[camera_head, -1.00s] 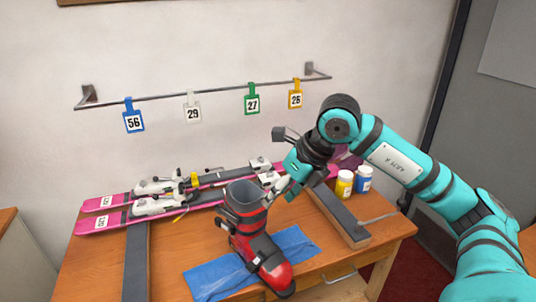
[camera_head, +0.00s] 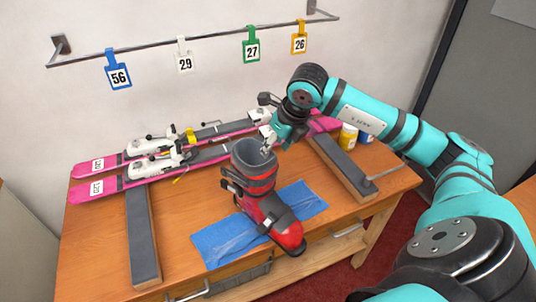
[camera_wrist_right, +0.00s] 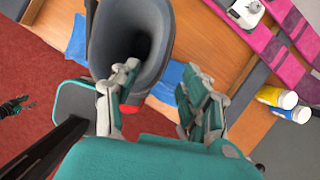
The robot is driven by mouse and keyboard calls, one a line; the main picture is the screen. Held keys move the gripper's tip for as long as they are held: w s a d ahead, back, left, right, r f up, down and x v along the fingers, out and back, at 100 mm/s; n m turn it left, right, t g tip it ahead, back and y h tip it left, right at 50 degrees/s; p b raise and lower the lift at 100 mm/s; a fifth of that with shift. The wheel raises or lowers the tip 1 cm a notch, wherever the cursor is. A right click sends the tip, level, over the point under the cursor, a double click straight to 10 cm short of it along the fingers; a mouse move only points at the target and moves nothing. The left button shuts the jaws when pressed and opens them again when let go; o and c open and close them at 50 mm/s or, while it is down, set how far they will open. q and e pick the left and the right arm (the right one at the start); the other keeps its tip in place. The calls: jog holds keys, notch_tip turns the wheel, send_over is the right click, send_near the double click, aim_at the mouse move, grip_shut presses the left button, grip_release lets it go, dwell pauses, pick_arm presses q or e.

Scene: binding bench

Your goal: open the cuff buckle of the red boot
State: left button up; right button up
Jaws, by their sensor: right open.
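The red boot (camera_head: 268,210) stands upright on a blue mat (camera_head: 217,242) on the wooden bench. Its grey cuff opening faces up, with dark straps around the red shell. My right gripper (camera_head: 268,143) is at the upper right rim of the cuff. In the right wrist view the gripper (camera_wrist_right: 160,100) is open, with one finger over the grey cuff (camera_wrist_right: 108,40) and the other outside it to the right. The cuff buckle cannot be made out clearly.
Two pink skis (camera_head: 97,188) with white bindings lie behind the boot. Dark padded supports (camera_head: 143,240) flank it left and right. A yellow-labelled jar (camera_head: 347,137) and a blue one (camera_head: 366,137) stand at the back right. Numbered tags hang from a wall rail (camera_head: 215,37).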

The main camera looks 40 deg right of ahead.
aim_at(273, 150)
jog(key=x, duration=0.3)
jog(key=shift+f+p, duration=0.1)
jog(key=shift+p, duration=0.3)
jog(key=x, duration=0.3)
jog(key=shift+w+f+p, duration=0.2)
jog(key=shift+f+p, duration=0.15)
jog(key=shift+p, duration=0.05)
jog(key=shift+f, duration=0.1)
pick_arm(q)
jog(key=shift+w+r, duration=0.2)
jog(key=shift+r, duration=0.3)
jog(key=shift+w+r, duration=0.2)
jog(key=shift+r, duration=0.3)
pick_arm(e)
jog(key=c, duration=0.7)
grip_shut()
pick_arm(q)
jog(key=shift+w+d, duration=0.1)
jog(key=shift+w, duration=0.6)
jog(key=shift+s, duration=0.1)
jog(key=shift+c, duration=0.3)
